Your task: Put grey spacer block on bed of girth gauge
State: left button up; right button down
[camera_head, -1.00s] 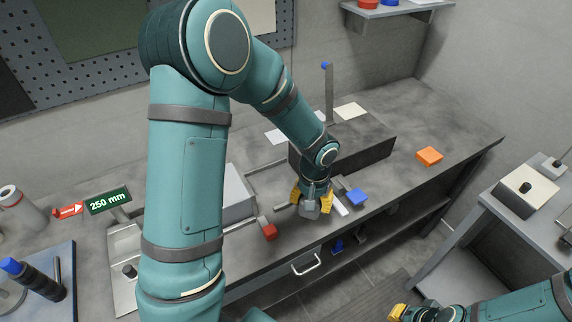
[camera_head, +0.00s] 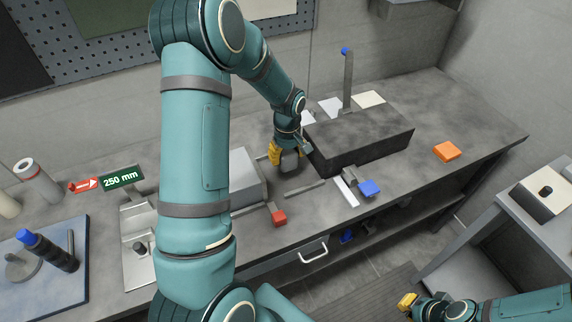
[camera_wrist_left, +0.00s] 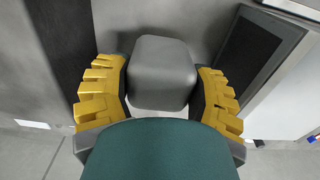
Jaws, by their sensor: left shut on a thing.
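The grey spacer block (camera_head: 291,166) is between the yellow fingers of my left gripper (camera_head: 286,155), which is shut on it. In the left wrist view the block (camera_wrist_left: 162,72) shows as a rounded grey box between both fingers (camera_wrist_left: 162,95). What I take as the girth gauge has a pale grey block (camera_head: 245,175) on the left, a long dark block (camera_head: 360,138) on the right, and rods between. The held block is over the gap between them; whether it touches the bed is unclear. My right gripper (camera_head: 407,302) is at the lower right, its opening unclear.
A red knob (camera_head: 279,217) and a blue knob (camera_head: 369,188) stand at the bench front. An orange block (camera_head: 446,151) lies at the right. A blue-tipped post (camera_head: 347,80) rises behind the dark block. A "250 mm" sign (camera_head: 121,177) stands left.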

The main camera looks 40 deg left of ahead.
aim_at(288, 165)
pick_arm(q)
jog(key=shift+f, duration=2)
jog(key=shift+f+b, duration=0.15)
jog(key=shift+b, duration=0.2)
jog(key=o, duration=1.4)
jog(key=shift+c, duration=0.2)
